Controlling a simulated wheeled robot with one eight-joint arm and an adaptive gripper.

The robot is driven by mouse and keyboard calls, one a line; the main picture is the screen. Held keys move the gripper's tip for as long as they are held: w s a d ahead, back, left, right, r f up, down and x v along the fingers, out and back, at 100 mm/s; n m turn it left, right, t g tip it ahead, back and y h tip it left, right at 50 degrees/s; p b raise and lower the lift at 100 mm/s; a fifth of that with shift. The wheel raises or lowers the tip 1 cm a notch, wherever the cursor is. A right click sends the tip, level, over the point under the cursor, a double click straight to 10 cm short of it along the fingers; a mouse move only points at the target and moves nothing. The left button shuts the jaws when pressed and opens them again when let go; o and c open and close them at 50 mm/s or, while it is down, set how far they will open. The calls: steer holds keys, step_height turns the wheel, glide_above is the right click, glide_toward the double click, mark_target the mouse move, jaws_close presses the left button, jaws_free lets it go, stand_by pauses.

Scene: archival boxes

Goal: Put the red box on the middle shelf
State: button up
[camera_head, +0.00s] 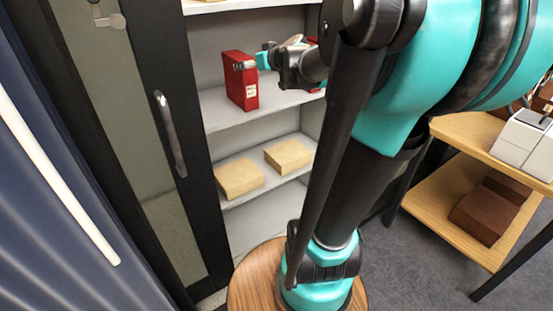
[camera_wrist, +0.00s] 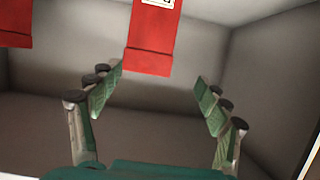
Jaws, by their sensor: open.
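A red box (camera_head: 240,82) with a white label stands upright on a cabinet shelf (camera_head: 222,112), near its left part. This shelf lies between one above and one below. Part of another red thing (camera_head: 316,91) shows on the same shelf, mostly hidden behind my arm. My gripper (camera_head: 265,58) is at the cabinet, just right of the upright red box. In the wrist view my gripper (camera_wrist: 160,78) is open, with its fingers spread and nothing between them. A red box (camera_wrist: 150,55) shows ahead between the fingertips, cut by the top edge, and another red box (camera_wrist: 15,25) is at left.
Two tan boxes (camera_head: 240,178) (camera_head: 289,154) lie on the shelf below. The upper shelf (camera_head: 245,6) is mostly out of view. A dark-framed door with a handle (camera_head: 170,133) stands at left. A wooden rack (camera_head: 440,195) with brown boxes is at right.

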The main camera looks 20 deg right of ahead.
steer(key=s+a+f+g, duration=0.3)
steer(key=s+f, duration=0.5)
steer(key=f, duration=0.3)
steer(key=s+d+f+m+g+h, duration=0.1)
steer(key=s+d+f+g+h, duration=0.1)
steer(key=s+f, duration=0.7)
steer(key=s+d+f+m+g+h, duration=0.2)
steer(key=s+f+g, duration=0.2)
steer(key=s+f, duration=0.6)
steer(key=shift+s+d+f+m+h, duration=0.3)
steer(key=shift+s+d+h, duration=0.1)
steer(key=shift+s, duration=0.5)
